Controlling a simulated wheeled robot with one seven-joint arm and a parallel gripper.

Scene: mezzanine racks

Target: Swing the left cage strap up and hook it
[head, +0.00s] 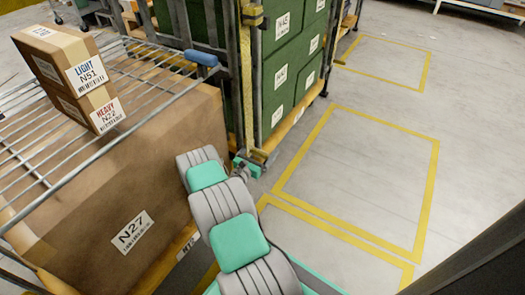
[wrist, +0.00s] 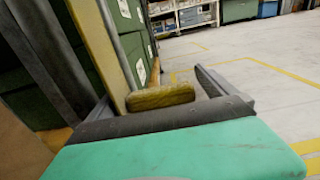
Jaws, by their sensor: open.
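The green-box cage (head: 232,70) stands at the top middle of the head view. A yellow strap (head: 247,100) hangs down along its corner post, and it also shows at the left of the wrist view (wrist: 98,45). A yellow fitting (head: 252,15) sits high on the post. My gripper (head: 250,165) is low at the cage corner, near the strap's lower end. In the wrist view, my gripper (wrist: 153,84) is open, with a yellow padded block (wrist: 160,97) between its fingers. I cannot tell whether the fingers touch it, or how it joins the strap.
A wire rack (head: 60,170) with a blue grip (head: 201,58) lies left, over a large carton (head: 165,165) marked N27. Two small cartons (head: 75,75) rest on the rack. Yellow-lined floor (head: 360,175) to the right is clear.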

